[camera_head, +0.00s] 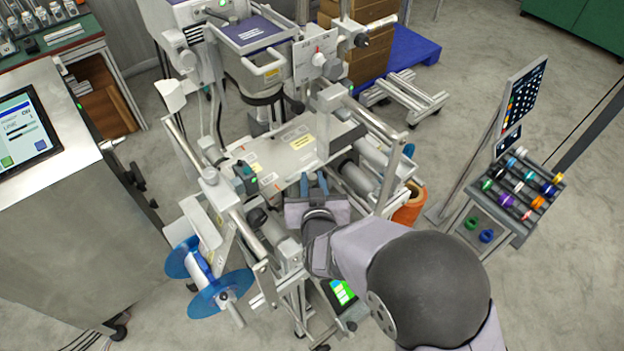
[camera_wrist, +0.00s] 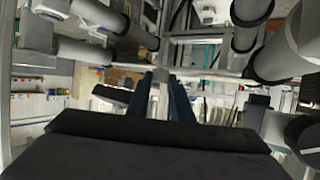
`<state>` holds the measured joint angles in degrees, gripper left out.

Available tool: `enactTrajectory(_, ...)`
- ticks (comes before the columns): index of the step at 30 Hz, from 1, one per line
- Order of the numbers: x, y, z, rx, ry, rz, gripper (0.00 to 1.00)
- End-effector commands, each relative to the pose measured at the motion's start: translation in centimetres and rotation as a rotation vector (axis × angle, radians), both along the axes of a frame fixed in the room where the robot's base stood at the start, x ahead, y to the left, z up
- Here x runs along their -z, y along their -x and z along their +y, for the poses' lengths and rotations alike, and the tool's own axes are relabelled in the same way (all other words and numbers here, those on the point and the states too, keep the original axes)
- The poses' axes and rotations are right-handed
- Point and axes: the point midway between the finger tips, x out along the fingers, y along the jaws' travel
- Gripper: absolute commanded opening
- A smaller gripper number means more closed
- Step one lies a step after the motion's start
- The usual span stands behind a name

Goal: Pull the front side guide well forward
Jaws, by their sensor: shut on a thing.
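The machine's pale plate (camera_head: 292,148) carries yellow labels and lies in front of my gripper in the head view. My gripper (camera_head: 313,178) is at the plate's near edge, with its two blue fingers pointing away from the camera. In the wrist view the fingers of my gripper (camera_wrist: 160,82) stand close together around a small pale piece, the front side guide (camera_wrist: 159,77). My gripper is shut on it. Most of the guide is hidden by the fingers and the dark gripper body, so its full shape cannot be told.
A blue-flanged reel (camera_head: 203,275) hangs at the lower left of the machine. Rollers and an orange roll (camera_head: 408,203) are close on the right. A grey cabinet with a screen (camera_head: 25,125) stands left. A rack of coloured spools (camera_head: 522,190) stands right, across open floor.

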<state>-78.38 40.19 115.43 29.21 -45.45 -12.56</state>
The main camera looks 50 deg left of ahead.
Motion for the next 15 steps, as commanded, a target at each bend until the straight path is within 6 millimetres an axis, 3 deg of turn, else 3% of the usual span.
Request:
enactTrajectory(6, 0.1, 0.0, -1.7, 0.001, 0.002, -0.001, 0.0)
enactTrajectory(13, 0.1, 0.0, -1.8, 0.003, 0.004, 0.001, 0.0)
enactTrajectory(14, 0.2, -0.1, -1.8, 0.003, 0.004, 0.001, 0.25)
enactTrajectory(15, 0.2, -0.1, -1.8, 0.003, 0.005, 0.002, 0.34)
